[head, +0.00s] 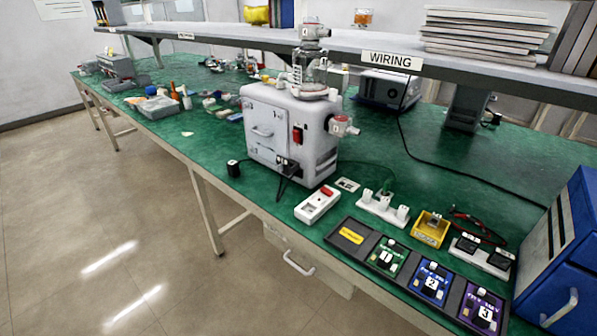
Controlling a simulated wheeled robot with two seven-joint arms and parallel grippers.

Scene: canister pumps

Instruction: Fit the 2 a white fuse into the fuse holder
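A grey-white pump machine (291,130) stands on the green bench, with a clear canister (309,66) on top and a red switch (297,135) on its front. I cannot make out the fuse holder with certainty. A white strip (382,209) with several upright white pieces lies to the right of the machine. A yellow bin (431,229) holds small items too small to identify. I cannot tell which piece is the 2 A white fuse. Neither of my grippers is in view.
A white box with a red part (317,205) lies before the machine. A dark tray (343,244) holds a yellow label and numbered blocks at the front edge. A white base with dark blocks (482,257) and a blue cabinet (562,262) stand right. A shelf (470,70) overhangs the bench.

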